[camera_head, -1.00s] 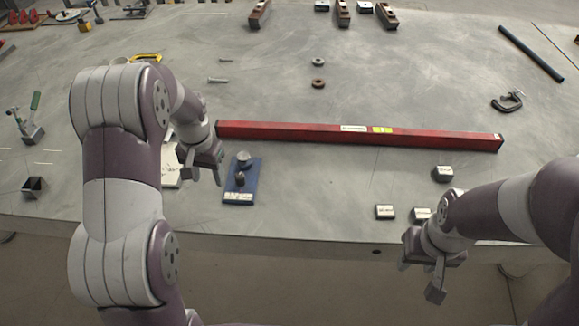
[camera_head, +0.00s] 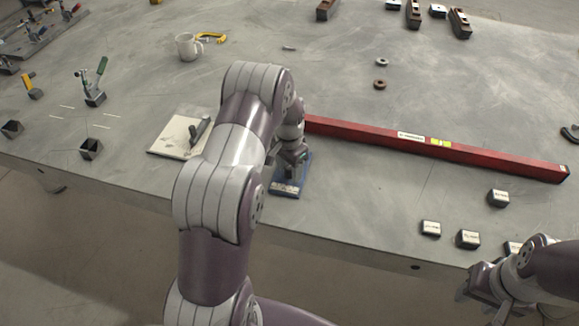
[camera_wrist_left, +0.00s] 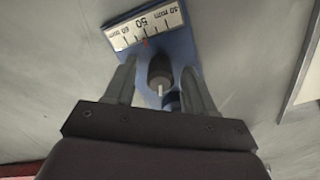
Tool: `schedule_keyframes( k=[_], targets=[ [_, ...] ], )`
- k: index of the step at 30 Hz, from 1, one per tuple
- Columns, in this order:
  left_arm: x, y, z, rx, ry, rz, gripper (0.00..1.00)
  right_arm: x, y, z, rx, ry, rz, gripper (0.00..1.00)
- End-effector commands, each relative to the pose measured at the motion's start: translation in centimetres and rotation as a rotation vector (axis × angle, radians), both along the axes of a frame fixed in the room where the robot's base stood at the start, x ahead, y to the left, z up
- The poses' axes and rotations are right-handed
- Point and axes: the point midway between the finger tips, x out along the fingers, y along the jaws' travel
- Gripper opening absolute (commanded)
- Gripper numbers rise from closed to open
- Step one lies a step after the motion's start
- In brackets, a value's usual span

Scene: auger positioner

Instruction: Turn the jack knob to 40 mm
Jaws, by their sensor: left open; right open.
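The blue jack base (camera_head: 286,188) stands near the table's front edge, mostly covered by my left gripper (camera_head: 285,165) in the head view. In the left wrist view, its white scale (camera_wrist_left: 146,25) shows marks of 40, 50 and 60 mm, with a red pointer (camera_wrist_left: 146,43) near 50. The dark round jack knob (camera_wrist_left: 160,70) lies between the fingers of my open left gripper (camera_wrist_left: 158,75); the fingers appear apart from it. My right gripper (camera_head: 482,290) is open and empty off the table's front edge at the lower right.
A long red beam (camera_head: 480,157) lies just right of the jack. Small labelled blocks (camera_head: 430,228) sit near the front edge. A white pad (camera_head: 172,140) with a dark tool lies to the left. A mug (camera_head: 187,46) stands farther back.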

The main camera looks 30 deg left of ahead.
Motion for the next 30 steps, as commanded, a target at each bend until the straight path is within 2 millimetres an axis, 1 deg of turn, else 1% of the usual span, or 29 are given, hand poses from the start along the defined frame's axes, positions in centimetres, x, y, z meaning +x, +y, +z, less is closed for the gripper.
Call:
schedule_keyframes(
  k=[3,8,11,12,13,14,23,30],
  targets=[
    [0.01,0.00,-0.32,0.000,-0.001,0.000,0.55,0.00,0.00,0.01,0.000,0.000,0.000,0.43],
    [0.00,0.00,-0.31,0.000,0.000,0.000,0.55,0.00,0.00,0.00,0.000,0.000,0.000,0.43],
    [0.00,0.00,-0.30,0.000,0.000,0.000,0.25,0.00,0.00,0.00,0.000,0.000,0.000,0.43],
    [0.00,0.00,-0.30,0.000,0.000,0.000,0.12,0.00,0.00,0.00,0.000,0.000,0.000,0.43],
    [0.00,0.00,-0.29,0.000,0.000,0.000,0.03,0.00,0.00,0.00,0.000,0.000,0.000,0.43],
    [0.00,0.00,-0.29,0.000,0.000,0.000,0.00,0.00,0.00,0.00,0.000,0.000,0.000,0.43],
    [-0.01,0.00,-0.23,0.000,0.000,0.029,0.00,0.00,0.00,0.12,0.000,0.000,0.000,0.43],
    [0.00,0.02,-0.15,0.000,0.000,0.159,0.00,0.00,0.00,0.51,0.000,0.000,0.000,0.43]
  ],
)
